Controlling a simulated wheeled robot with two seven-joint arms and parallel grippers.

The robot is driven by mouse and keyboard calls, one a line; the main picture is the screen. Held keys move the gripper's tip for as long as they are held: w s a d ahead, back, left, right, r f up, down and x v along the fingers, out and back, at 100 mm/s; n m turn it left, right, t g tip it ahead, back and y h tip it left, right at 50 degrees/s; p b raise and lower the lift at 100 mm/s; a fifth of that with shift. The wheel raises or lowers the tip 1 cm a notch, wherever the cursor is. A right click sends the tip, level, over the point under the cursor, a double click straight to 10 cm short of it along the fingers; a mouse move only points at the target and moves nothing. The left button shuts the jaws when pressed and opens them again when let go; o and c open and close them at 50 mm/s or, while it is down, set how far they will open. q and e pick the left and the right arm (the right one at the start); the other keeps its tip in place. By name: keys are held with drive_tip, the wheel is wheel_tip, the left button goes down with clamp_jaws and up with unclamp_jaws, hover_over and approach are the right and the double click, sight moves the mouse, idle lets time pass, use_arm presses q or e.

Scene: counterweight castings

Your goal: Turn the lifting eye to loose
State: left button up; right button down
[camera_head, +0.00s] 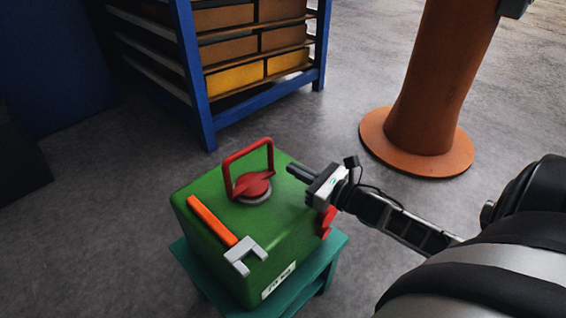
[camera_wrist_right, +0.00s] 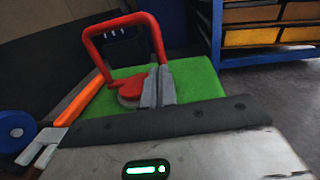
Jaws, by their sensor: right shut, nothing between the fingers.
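The lifting eye (camera_head: 250,172) is a red upright loop on a round red base, set on top of a green casting (camera_head: 205,235). The loop also stands up in the right wrist view (camera_wrist_right: 88,47), with its red base (camera_wrist_right: 131,88) partly hidden by my fingers. My right gripper (camera_head: 292,170) is shut and empty. Its fingertips are over the casting's top, just right of the lifting eye, and point toward it. In the right wrist view the grey fingers (camera_wrist_right: 158,88) are together in front of the eye's base. My left gripper is not in view.
The casting stands on a teal stand (camera_head: 333,250). An orange bar (camera_head: 212,221) and a grey bracket (camera_head: 243,251) are on its left edge; a red part (camera_head: 327,222) is on its right side. A blue rack (camera_head: 196,75) with bins stands behind. An orange column (camera_head: 437,80) is at the back right.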

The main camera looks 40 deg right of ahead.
drive_tip(key=shift+x, duration=2.3)
